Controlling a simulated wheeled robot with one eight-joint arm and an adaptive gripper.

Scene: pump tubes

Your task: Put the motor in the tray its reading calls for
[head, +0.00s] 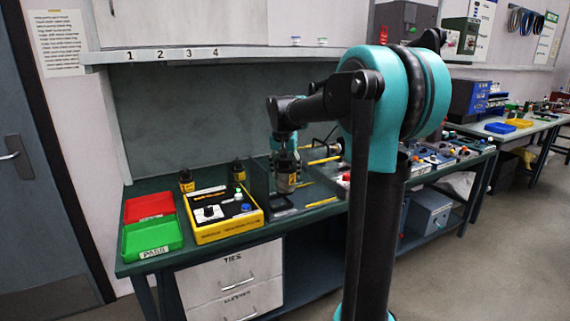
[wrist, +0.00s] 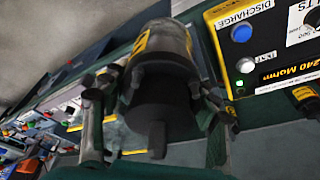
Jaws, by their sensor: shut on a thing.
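My gripper (head: 285,160) is shut on the motor (head: 286,181), a grey and black cylinder with a yellow label. In the wrist view the gripper (wrist: 155,105) has one finger on each side of the motor (wrist: 158,75). The motor is held over the bench just right of the yellow tester (head: 226,228). The green tray (head: 152,238), labelled PASS, is at the bench's left front.
Two small black items with yellow labels (head: 186,180) (head: 237,170) stand behind the tester. A shelf (head: 200,54) numbered 1 to 4 runs above. Several parts crowd the bench to the right.

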